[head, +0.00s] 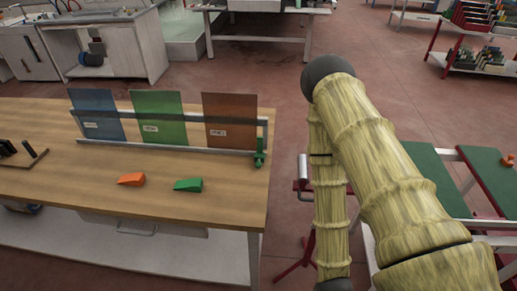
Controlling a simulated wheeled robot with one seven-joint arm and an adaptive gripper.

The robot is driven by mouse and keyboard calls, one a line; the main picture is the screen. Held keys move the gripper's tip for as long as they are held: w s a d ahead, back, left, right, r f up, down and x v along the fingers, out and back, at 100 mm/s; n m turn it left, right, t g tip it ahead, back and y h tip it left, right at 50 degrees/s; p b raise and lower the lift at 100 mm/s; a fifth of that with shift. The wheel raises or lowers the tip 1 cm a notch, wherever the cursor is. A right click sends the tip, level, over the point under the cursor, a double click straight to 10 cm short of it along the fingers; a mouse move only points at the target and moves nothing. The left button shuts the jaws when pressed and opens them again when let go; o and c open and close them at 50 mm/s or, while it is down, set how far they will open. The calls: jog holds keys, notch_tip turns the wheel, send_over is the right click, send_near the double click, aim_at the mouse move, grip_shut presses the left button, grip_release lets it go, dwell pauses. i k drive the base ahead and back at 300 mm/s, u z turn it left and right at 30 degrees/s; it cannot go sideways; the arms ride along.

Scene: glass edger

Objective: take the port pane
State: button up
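Three glass panes stand upright side by side in a metal rack (160,147) on the wooden bench: a blue pane (97,110), a green pane (160,108) in the middle and a reddish-brown pane (228,110) on the right. Each has a small white label, too small to read, so I cannot tell by label which is the port pane. A grey rail crosses in front of the panes. My arm, in a yellowish sleeve, rises to the right of the bench and bends back down. My gripper is not in view.
An orange wedge (131,179) and a green wedge (188,185) lie in front of the rack. A green clamp (259,155) sits at the rack's right end. A dark-green-topped table (437,170) stands right of my arm. Floor shows between it and the bench.

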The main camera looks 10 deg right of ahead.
aim_at(230, 120)
jog(key=u, duration=3.25)
jog(key=k, duration=1.3)
jog(key=z, duration=2.25)
jog(key=i, duration=0.5)
